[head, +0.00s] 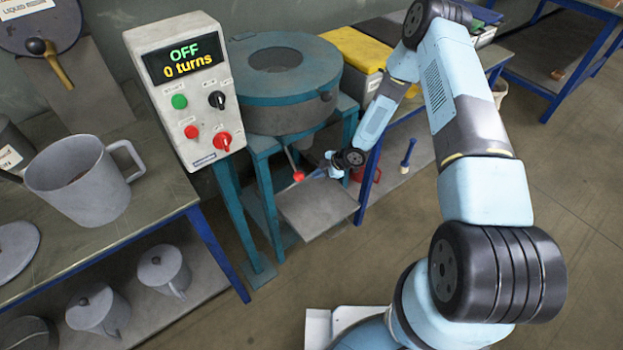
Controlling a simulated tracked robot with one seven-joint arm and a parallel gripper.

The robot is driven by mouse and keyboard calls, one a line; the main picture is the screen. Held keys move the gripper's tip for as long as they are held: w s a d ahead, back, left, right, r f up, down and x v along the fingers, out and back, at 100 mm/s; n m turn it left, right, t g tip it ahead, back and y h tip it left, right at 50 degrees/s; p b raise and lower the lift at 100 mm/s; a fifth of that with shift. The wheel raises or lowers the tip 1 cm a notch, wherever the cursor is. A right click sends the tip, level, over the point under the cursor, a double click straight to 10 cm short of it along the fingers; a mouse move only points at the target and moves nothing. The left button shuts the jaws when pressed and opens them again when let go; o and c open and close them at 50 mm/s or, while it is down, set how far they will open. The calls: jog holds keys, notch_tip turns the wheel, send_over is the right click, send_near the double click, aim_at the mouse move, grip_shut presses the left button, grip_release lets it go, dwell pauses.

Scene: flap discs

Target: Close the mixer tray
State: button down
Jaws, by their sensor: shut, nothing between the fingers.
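The mixer (335,78) is a round teal-grey drum on a teal stand. Its control panel (186,88) reads "OFF" and "0 turns". Below the drum a lever with a red ball knob (298,176) points down and forward. A flat grey tray (312,209) sits low under the drum, between the stand's legs, and sticks out toward the front. My gripper (318,174) is beside the red knob, just right of it and above the tray. It is shut and empty. It is small in the picture, so I cannot tell whether it touches the lever.
A bench on the left holds a large grey mug (82,180), with lidded pots (164,270) on the shelf below. A yellow-lidded bin (357,50) stands right of the mixer. A blue tool (408,155) stands on a low shelf. The floor in front is clear.

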jog(key=s+d+f+m+t, duration=0.1)
jog(key=f+m+t, duration=0.1)
jog(key=m, duration=0.7)
jog(key=s+d+f+m+t, duration=0.1)
jog(key=s+m+t, duration=0.1)
jog(key=m, duration=0.8)
jog(key=s+d+f+m+t, duration=0.1)
jog(key=f+m+t, duration=0.1)
jog(key=m, duration=0.8)
jog(key=shift+s+f+t+y, duration=0.25)
jog(key=shift+f+t+y, duration=0.05)
jog(key=shift+t, duration=0.1)
jog(key=m, duration=0.1)
jog(key=d+m, duration=0.1)
jog(key=m, duration=0.1)
jog(key=shift+s+f+t+h, duration=0.15)
jog(key=shift+f+t+h, duration=0.2)
jog(key=shift+t+h, duration=0.05)
send_near(309, 185)
jog(key=x, duration=0.5)
jog(key=shift+a, duration=0.2)
jog(key=shift+w+a, duration=0.95)
jog(key=shift+w, duration=0.3)
jog(key=shift+w+a, duration=0.3)
jog(key=shift+w, duration=0.1)
